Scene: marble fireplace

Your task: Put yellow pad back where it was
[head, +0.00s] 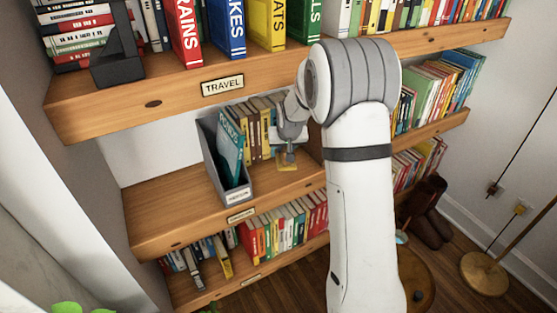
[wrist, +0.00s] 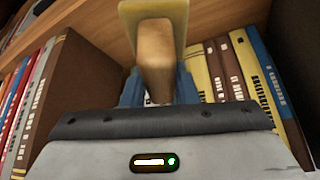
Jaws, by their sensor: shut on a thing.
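The yellow pad (head: 287,166) shows in the head view just under my gripper (head: 290,153), at the middle shelf. In the wrist view the pad (wrist: 154,45) has a yellowish flared end and a tan body, and it sits between the fingers of my gripper (wrist: 158,88). My gripper is shut on it. In the head view the gripper is in front of a row of books, right of a grey file box. I cannot tell whether the pad touches the shelf.
The grey file box (head: 210,160) holds a teal book (head: 230,150). Upright books (head: 258,128) stand behind the gripper. The shelf board left of the box (head: 165,205) is bare. The upper shelf, labelled TRAVEL (head: 222,85), overhangs this space.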

